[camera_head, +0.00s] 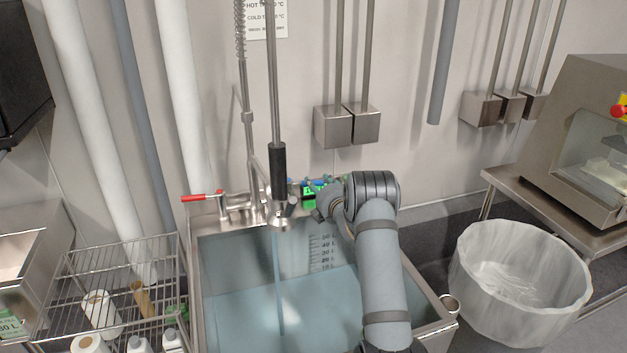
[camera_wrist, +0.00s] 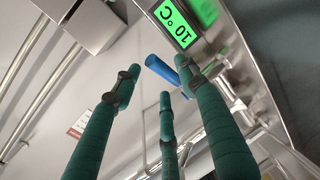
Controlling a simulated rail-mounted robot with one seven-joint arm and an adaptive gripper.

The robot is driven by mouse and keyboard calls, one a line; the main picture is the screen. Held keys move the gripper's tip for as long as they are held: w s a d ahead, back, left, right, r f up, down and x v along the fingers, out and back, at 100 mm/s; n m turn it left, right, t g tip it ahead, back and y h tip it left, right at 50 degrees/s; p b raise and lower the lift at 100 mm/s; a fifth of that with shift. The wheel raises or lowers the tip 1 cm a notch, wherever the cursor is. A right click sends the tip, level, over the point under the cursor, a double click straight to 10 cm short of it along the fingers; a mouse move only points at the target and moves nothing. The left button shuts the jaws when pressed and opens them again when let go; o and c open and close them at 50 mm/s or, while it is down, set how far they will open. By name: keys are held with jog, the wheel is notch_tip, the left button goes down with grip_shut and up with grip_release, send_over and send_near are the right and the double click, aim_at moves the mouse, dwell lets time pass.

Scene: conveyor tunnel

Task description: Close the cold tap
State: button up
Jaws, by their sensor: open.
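The blue cold tap handle (camera_wrist: 160,69) shows in the wrist view, just beyond and between the fingertips of my gripper (camera_wrist: 160,84). My gripper has three green fingers, spread open with nothing between them. I cannot tell whether any finger touches the handle. In the head view my gripper (camera_head: 307,187) is behind the sink's rear edge, partly hidden by my wrist. The faucet's red handle (camera_head: 202,197) sticks out to the left. A stream of water (camera_head: 278,290) falls from the spout (camera_head: 279,215) into the sink (camera_head: 196,270), which holds bluish water.
A green display (camera_wrist: 177,22) reading 10 °C is beside the blue handle. The black-sleeved spray hose (camera_head: 279,165) hangs in front of the faucet. Steel wall boxes (camera_head: 333,127) are above my gripper. A wire rack (camera_head: 115,255) stands left, a lined bin (camera_head: 520,285) right.

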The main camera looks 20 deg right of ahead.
aim_at(316, 182)
jog(key=shift+p+x, duration=0.3)
jog(key=shift+x, duration=1.6)
jog(key=shift+a, duration=0.15)
jog(key=shift+c, duration=1.3)
jog(key=c, duration=0.7)
grip_shut()
